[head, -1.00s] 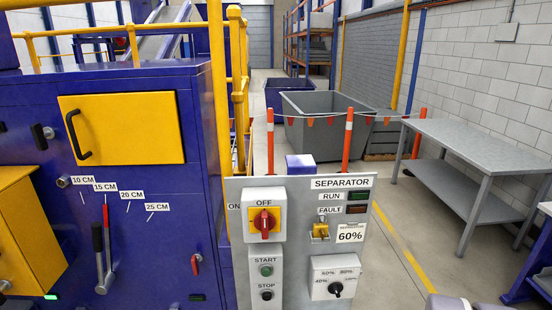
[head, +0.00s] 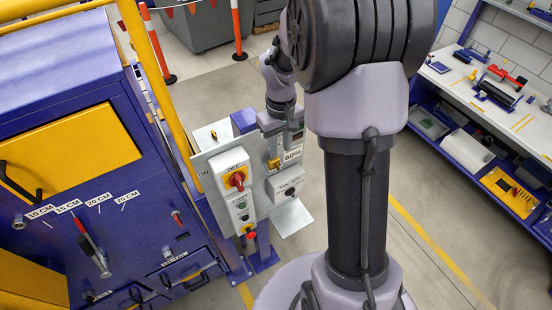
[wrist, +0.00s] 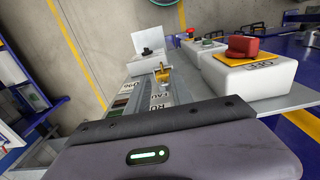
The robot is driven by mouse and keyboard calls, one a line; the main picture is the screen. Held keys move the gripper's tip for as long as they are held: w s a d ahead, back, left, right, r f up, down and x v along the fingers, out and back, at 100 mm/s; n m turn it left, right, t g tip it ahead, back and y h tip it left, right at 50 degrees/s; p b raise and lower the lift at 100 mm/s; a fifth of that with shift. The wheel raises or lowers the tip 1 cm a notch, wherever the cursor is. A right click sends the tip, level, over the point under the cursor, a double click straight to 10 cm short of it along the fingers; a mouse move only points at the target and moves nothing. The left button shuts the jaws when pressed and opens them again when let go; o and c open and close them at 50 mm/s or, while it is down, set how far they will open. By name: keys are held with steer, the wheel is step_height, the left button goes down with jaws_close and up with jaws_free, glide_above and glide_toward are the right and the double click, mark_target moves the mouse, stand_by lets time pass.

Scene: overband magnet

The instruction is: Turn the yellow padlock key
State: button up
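My gripper (head: 287,138) is at the panel's upper right, very close to the padlock key and over the indicator lights. The gripper body fills the bottom of the wrist view with a green light. I cannot tell whether the fingers touch the key or how far apart they are.
A red rotary switch (head: 237,180) on a yellow plate is left of the key. A selector box (head: 286,185) is below it. The blue machine (head: 95,130) stands at left. A cluttered workbench (head: 490,85) is at right.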

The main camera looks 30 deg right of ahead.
mark_target(279, 167)
step_height(279, 167, down, 8)
steer(key=shift+a+f, duration=0.15)
steer(key=shift+c, duration=0.5)
jaws_close()
